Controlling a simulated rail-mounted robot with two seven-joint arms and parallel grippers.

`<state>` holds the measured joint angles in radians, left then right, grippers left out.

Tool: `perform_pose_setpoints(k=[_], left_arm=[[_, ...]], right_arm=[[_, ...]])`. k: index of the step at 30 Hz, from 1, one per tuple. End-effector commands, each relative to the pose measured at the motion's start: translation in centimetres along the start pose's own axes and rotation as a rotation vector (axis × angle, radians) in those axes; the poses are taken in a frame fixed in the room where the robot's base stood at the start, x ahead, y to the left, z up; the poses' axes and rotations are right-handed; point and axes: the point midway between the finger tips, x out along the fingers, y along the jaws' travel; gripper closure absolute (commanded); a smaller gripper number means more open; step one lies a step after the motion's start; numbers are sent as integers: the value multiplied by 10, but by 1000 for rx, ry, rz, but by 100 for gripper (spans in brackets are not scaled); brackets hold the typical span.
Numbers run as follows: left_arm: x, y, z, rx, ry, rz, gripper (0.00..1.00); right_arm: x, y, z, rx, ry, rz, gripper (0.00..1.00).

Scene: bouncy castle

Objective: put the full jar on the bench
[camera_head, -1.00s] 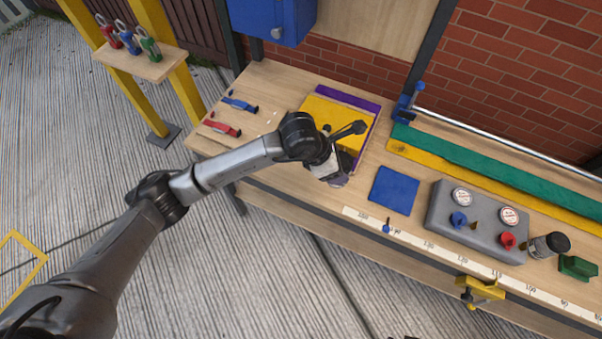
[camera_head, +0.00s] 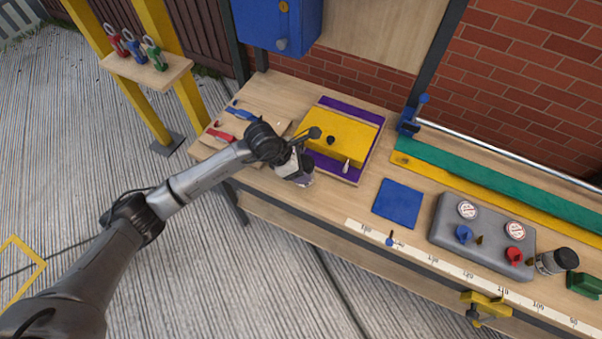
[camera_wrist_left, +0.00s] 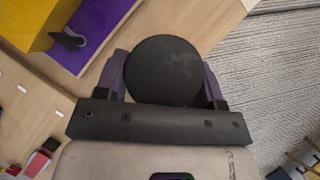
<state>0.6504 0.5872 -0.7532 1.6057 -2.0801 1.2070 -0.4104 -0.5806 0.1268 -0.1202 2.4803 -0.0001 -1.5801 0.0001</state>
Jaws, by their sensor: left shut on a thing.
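My left gripper (camera_head: 304,179) is over the front edge of the wooden bench (camera_head: 335,202), left of the blue square. In the left wrist view, a jar with a round black lid (camera_wrist_left: 164,70) sits between the purple fingers, and the gripper (camera_wrist_left: 163,88) is shut on it. The lid hides the jar's body, so I cannot tell how full it is or whether it touches the bench. A second jar (camera_head: 547,263), grey with a black lid, lies or leans at the right of the bench beside the grey gauge box. My right gripper is not in view.
A yellow block on a purple-edged tray (camera_head: 375,150) is just behind my gripper. A blue square (camera_head: 397,203) lies to its right, then the grey gauge box (camera_head: 482,236). Red and blue clips lie at the left end. A blue cabinet (camera_head: 275,22) hangs above.

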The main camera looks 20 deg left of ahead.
Motion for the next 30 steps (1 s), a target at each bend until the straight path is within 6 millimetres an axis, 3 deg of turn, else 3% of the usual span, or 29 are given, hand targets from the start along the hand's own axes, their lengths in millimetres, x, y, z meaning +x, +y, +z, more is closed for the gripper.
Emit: perform_pose_setpoints(k=[9,20,21,28,30], left_arm=[[30,0,-18,-1,-1,0,68],[33,0,-20,0,-1,1,68],[33,0,-21,0,0,0,36],[32,0,-20,0,0,0,14],[32,0,-20,0,0,0,12]], right_arm=[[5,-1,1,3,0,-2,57],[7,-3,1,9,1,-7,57],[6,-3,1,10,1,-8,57],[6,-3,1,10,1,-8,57],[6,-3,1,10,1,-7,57]])
